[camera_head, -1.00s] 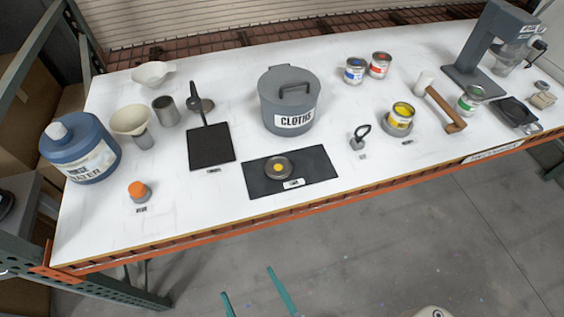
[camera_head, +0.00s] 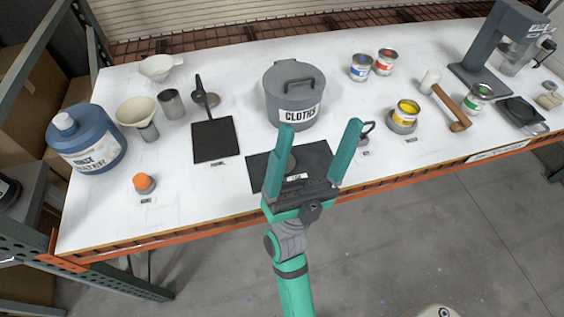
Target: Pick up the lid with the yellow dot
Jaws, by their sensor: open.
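I cannot tell how high the fingers are above the mat.
A grey CLOTHS bin (camera_head: 293,96) stands behind the mat. A dark square plate (camera_head: 215,141) is to the left. A yellow can (camera_head: 405,113) stands to the right, with a mallet (camera_head: 452,107) beyond it. The front table strip near the orange knob (camera_head: 142,182) is mostly clear.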

